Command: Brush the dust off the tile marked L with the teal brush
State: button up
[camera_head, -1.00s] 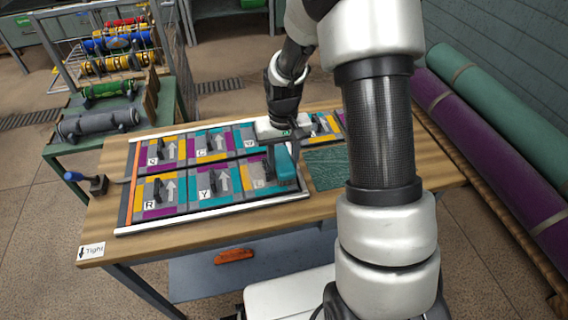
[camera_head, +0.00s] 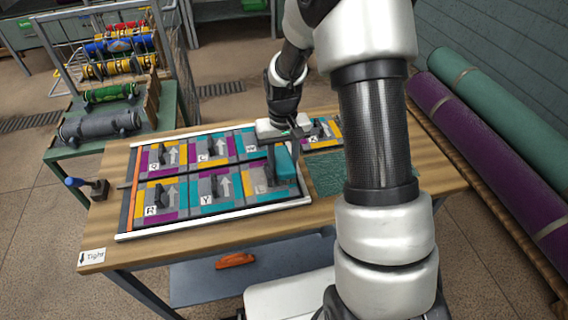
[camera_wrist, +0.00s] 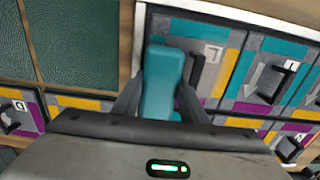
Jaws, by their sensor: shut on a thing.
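My gripper (camera_head: 291,132) is shut on the teal brush (camera_head: 286,162), which points down over the right end of the front row of tiles. In the wrist view the brush (camera_wrist: 162,78) sits between the two dark fingers (camera_wrist: 160,102). The tile marked L (camera_head: 262,188) is at the right end of the front row, beside the brush. It looks greyer than its neighbours, and its letter is faint. It also shows in the wrist view (camera_wrist: 214,54), partly behind the brush, with a black handle. I cannot tell whether the bristles touch it.
Tiles with upright black handles fill the tray (camera_head: 215,222), including Y (camera_head: 207,199) beside L. A dark green mat (camera_head: 330,172) lies to the right. A blue-handled tool (camera_head: 90,186) stands at the left. Rolled rugs (camera_head: 490,150) lie beyond the table's right side.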

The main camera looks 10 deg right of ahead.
jog(key=r+p, duration=0.5)
jog(key=r, duration=0.3)
jog(key=shift+w+r, duration=0.1)
jog(key=shift+w, duration=0.1)
jog(key=o, duration=0.7)
jog(key=shift+c, duration=0.2)
jog(key=c, duration=0.5)
notch_tip(320, 180, up, 6)
jog(key=p, duration=0.4)
jog(key=shift+a, duration=0.1)
